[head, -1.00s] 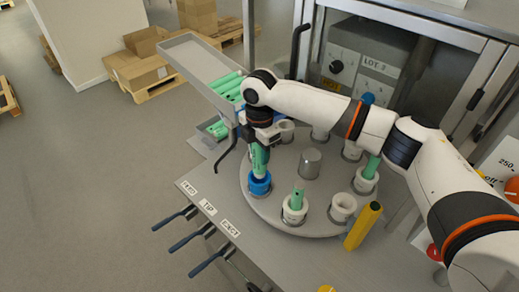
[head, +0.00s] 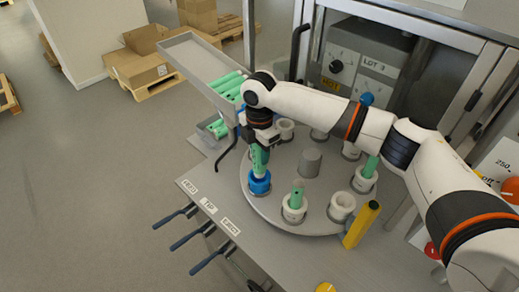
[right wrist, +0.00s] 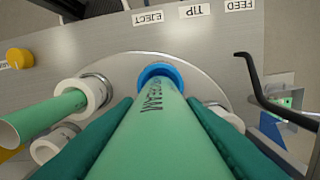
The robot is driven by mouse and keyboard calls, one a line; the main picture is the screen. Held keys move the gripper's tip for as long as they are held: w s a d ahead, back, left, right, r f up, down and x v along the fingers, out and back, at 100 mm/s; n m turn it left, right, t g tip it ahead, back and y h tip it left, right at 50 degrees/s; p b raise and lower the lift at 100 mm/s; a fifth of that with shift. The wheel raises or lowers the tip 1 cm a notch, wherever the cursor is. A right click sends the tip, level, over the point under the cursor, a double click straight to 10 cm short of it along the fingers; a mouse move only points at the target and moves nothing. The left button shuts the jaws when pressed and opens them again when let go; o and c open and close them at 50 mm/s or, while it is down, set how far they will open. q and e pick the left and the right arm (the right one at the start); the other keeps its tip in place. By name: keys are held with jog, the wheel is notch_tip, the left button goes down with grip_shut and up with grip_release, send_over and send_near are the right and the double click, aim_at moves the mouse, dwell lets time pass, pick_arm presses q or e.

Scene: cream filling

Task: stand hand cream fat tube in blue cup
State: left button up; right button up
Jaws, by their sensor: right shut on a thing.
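The green hand cream tube (head: 257,160) is upright in the grip of my right gripper (head: 257,146), with its lower end at the blue cup (head: 259,183). In the right wrist view the tube (right wrist: 152,130) runs away between the two dark green fingers toward the blue cup (right wrist: 160,72), and its far end overlaps the cup's opening. How deep it sits inside is hidden. The blue cup stands at the near left of the round turntable (head: 325,222). My left gripper is not in view.
White cups (head: 342,206) ring the turntable, some holding green tubes (head: 297,195). A grey cylinder (head: 310,162) stands at its centre. A tray of green tubes (head: 190,60) is behind left. A yellow post (head: 361,224) is at right, and levers (head: 190,238) stick out in front.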

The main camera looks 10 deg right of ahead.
aim_at(259, 164)
jog(key=shift+f+b, duration=0.8)
jog(key=shift+f, duration=1.85)
jog(key=o, duration=1)
jog(key=shift+o, duration=0.2)
notch_tip(259, 164, up, 11)
jog(key=shift+f+b, duration=0.1)
jog(key=shift+b, duration=1.15)
jog(key=shift+r, duration=0.6)
jog(key=shift+f, duration=0.1)
